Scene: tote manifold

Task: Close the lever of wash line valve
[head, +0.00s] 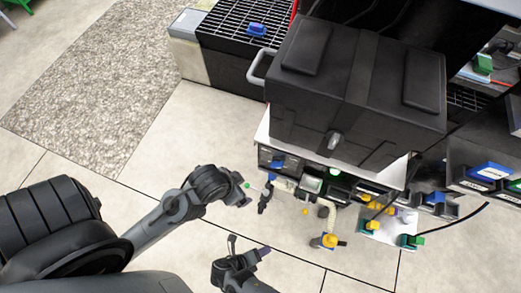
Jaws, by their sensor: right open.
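Several small valves with coloured handles sit along the front of the manifold under the black tote. One has a yellow body (328,241), another a green handle (412,241), and another blue part (277,163) is further left. I cannot tell which is the wash line valve, or how its lever stands. My right gripper (249,245) is at the bottom centre, its two fingers apart and nothing between them, left of the yellow valve. My left arm reaches from the left toward the manifold's left end. Its gripper (246,200) is too small to read.
A black lidded tote (350,85) stands on a white-edged stand (390,175) above the valves. A pale hose (326,209) and dark cables run near them. Labelled blocks (487,174) are at the right. A black grate (240,25) is behind.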

